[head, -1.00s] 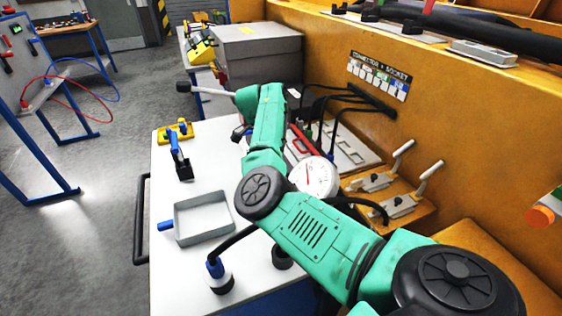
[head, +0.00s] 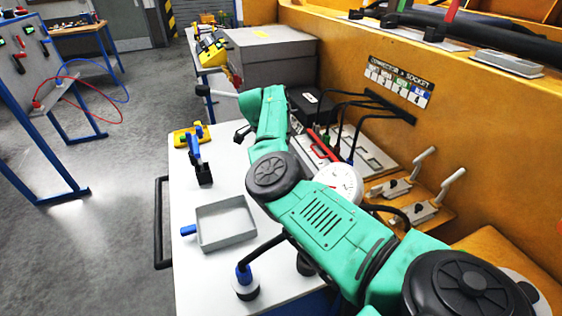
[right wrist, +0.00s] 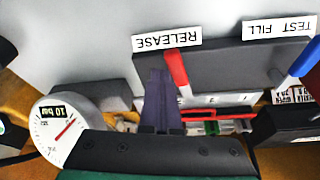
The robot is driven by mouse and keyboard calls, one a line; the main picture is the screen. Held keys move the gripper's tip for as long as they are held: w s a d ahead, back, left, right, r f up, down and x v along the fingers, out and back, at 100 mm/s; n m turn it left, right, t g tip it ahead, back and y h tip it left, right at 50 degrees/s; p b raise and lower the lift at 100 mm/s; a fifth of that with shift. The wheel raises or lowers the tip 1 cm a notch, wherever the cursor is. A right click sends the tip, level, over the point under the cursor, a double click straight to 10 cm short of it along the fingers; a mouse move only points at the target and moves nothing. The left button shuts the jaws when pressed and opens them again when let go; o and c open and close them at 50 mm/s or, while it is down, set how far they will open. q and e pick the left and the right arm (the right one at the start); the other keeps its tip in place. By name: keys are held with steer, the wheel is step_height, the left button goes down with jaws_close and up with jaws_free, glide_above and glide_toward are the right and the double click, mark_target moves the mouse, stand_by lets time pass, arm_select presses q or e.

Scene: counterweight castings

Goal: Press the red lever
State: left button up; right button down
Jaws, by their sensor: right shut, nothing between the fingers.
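In the right wrist view, a red lever (right wrist: 178,70) stands out from a dark grey block (right wrist: 225,62), beside a white label reading RELEASE, which appears upside down. My right gripper (right wrist: 159,75) shows there as dark, shut fingers with nothing between them. Its tips are close beside the red lever, on its left in the picture; I cannot tell whether they touch. A blue lever (right wrist: 304,60) sits by the TEST FILL label at the right edge. In the head view my green right arm crosses the cart, and I cannot make out the RELEASE lever or the fingertips. My left gripper is not in view.
A round gauge (head: 340,183) stands by my arm; it also shows in the right wrist view (right wrist: 62,125). A grey tray (head: 225,224) and a black-and-blue plug (head: 244,282) are on the white cart top. Grey-handled levers (head: 425,158) stand at right. Black cables run to the orange wall.

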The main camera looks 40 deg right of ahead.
steer(key=shift+w+m, duration=0.2)
steer(key=shift+m, duration=0.1)
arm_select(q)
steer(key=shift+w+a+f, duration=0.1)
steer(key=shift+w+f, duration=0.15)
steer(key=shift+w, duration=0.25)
arm_select(e)
steer(key=shift+w, duration=0.3)
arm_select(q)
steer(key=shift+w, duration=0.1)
arm_select(e)
steer(key=shift+w, duration=0.1)
